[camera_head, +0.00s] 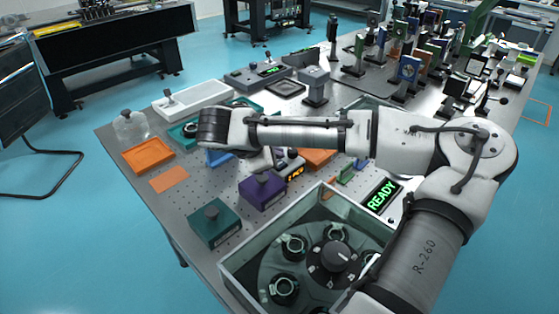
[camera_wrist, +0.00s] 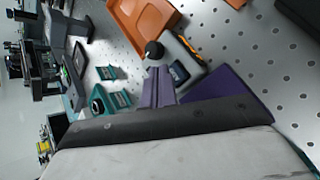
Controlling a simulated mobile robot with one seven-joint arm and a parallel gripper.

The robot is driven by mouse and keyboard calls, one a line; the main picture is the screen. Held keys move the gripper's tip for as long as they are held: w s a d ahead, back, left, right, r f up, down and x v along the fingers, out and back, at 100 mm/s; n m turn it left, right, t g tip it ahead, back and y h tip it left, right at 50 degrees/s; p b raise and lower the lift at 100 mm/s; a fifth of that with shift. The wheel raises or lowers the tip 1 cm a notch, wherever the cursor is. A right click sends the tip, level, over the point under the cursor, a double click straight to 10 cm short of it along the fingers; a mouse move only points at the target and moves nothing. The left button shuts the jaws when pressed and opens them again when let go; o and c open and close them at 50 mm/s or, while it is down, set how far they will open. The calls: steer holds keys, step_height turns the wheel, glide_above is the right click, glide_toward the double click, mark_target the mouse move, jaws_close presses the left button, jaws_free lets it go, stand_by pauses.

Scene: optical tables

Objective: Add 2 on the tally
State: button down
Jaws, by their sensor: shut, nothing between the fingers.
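The tally counter (camera_head: 295,173) is a small dark box with lit orange digits, too small to read surely, near the middle of the table. It also shows in the wrist view (camera_wrist: 188,44), seen sideways, with a round black knob (camera_wrist: 154,50) beside it. My gripper (camera_head: 268,158) is just left of the counter in the head view, under my wrist and partly hidden by it. In the wrist view my gripper (camera_wrist: 159,72) has its fingers together and empty, pointing toward the black knob. I cannot tell whether they touch it.
A purple box (camera_head: 262,191) with a black knob stands close in front of the counter. A green box (camera_head: 214,225), an orange tray (camera_head: 148,155) and a glass-walled carousel (camera_head: 232,274) are around it. A green READY display (camera_head: 382,195) is to the right.

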steer(key=shift+r+p, duration=2.05)
steer(key=shift+r, duration=0.45)
steer(key=shift+r, duration=0.1)
